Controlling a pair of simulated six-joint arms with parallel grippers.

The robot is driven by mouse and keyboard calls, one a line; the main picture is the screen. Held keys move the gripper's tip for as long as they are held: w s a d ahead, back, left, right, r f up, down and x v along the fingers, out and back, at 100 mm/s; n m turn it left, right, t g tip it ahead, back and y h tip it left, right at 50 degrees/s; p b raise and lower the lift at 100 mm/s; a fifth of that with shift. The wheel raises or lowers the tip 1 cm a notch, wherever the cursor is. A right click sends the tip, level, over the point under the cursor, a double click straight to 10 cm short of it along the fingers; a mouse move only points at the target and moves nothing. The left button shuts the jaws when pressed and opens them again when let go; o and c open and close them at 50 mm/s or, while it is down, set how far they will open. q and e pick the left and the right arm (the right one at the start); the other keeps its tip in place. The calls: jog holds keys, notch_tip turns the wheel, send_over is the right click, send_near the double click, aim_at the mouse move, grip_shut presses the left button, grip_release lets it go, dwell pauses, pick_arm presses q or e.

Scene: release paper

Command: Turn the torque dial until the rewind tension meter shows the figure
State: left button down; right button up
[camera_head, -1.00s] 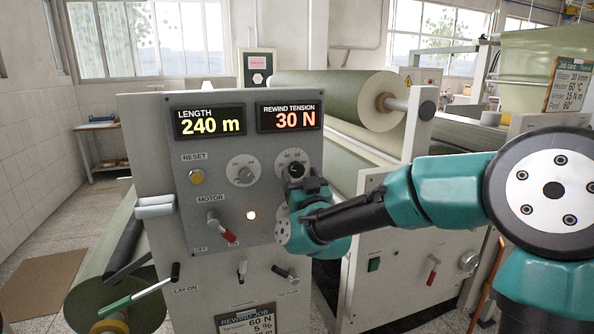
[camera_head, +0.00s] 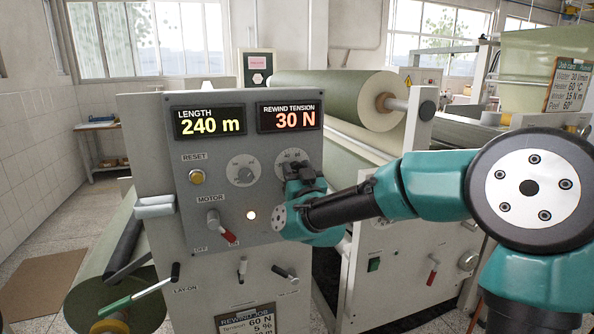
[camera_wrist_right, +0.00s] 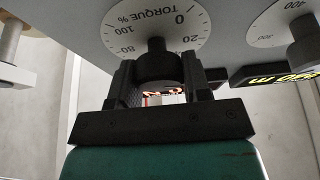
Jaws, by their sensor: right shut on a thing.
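The torque dial (camera_head: 291,156) is on the grey panel, its white scale partly hidden by my right gripper (camera_head: 299,172). In the right wrist view, the dark knob of the torque dial (camera_wrist_right: 157,64) sits between the two fingers of my right gripper (camera_wrist_right: 160,78), which is shut on it. The scale is marked "TORQUE %", with 0, 20, 80 and 100 visible. The pointer cannot be made out. The rewind tension meter (camera_head: 290,117) reads 30 N in orange. A rewind job card (camera_head: 246,318) at the bottom lists a tension of 60 N. My left gripper is not in view.
A length display (camera_head: 210,122) reads 240 m. Nearby are a second dial (camera_head: 243,171), a yellow reset button (camera_head: 197,177), a red-handled motor switch (camera_head: 219,226), a lit lamp (camera_head: 252,215) and small levers (camera_head: 242,268). A paper roll (camera_head: 335,96) stands behind the panel.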

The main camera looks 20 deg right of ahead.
jog(key=shift+c, duration=0.7)
jog(key=shift+m+h, duration=0.4)
jog(key=shift+m, duration=0.4)
jog(key=m+h, duration=0.1)
jog(key=m, duration=0.2)
jog(key=shift+m+g+h, duration=0.3)
jog(key=shift+m+h, duration=0.1)
jog(key=m+g+h, duration=0.1)
jog(key=m+h, duration=0.1)
jog(key=m, duration=0.3)
jog(key=m+g+h, duration=0.1)
jog(key=m, duration=0.3)
jog(key=m+g+h, duration=0.1)
jog(key=m+g, duration=0.1)
jog(key=m, duration=0.2)
jog(key=shift+d+f, duration=0.1)
jog(key=o, duration=0.9)
